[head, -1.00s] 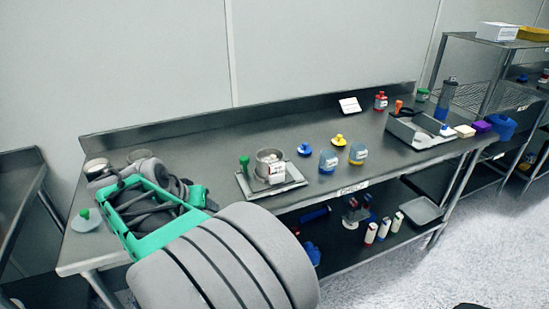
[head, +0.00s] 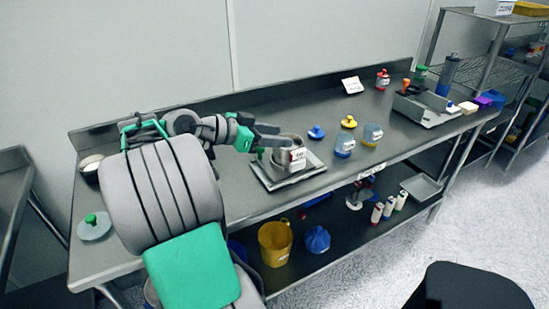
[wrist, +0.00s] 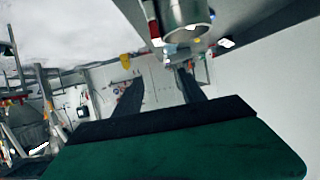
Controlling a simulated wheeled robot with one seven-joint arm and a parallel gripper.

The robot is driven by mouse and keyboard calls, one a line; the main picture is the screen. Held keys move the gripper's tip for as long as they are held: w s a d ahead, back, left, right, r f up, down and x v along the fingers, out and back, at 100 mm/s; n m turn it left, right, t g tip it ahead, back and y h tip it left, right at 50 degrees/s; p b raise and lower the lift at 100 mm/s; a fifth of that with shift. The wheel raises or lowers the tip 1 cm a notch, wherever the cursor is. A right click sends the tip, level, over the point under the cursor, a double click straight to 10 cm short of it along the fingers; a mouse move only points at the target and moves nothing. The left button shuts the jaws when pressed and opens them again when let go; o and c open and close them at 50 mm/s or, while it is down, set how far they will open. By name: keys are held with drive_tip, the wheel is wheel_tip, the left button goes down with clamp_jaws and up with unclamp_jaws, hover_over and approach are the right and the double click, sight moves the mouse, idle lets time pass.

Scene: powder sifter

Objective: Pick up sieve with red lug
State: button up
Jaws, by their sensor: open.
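A round metal vessel (head: 290,142), with a pale label on its front, stands on a flat metal plate (head: 306,172) on the bench. It may be the sieve. A metal cylinder (wrist: 187,22) shows at the top of the wrist view, with a narrow red part (wrist: 155,30) to its left. I cannot tell whether that red part is the lug. My gripper (head: 273,135) is open at the vessel's left, close to its upper rim, and overlaps it in the head view. Contact cannot be told. The open fingers show in the wrist view (wrist: 160,78), with nothing visible between them.
Blue (head: 316,132) and yellow (head: 348,122) lids and two jars (head: 344,147) stand right of the plate. A grey tray (head: 426,112) is farther right. A green-knobbed disc (head: 95,226) lies at the left. The lower shelf holds a yellow bucket (head: 275,243).

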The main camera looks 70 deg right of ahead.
drive_tip(key=b, duration=0.3)
approach(296, 150)
drive_tip(key=d, duration=0.1)
drive_tip(key=x, duration=0.8)
drive_tip(key=shift+s+a+f, duration=0.15)
drive_tip(key=shift+s, duration=0.2)
drive_tip(key=shift+c, duration=0.5)
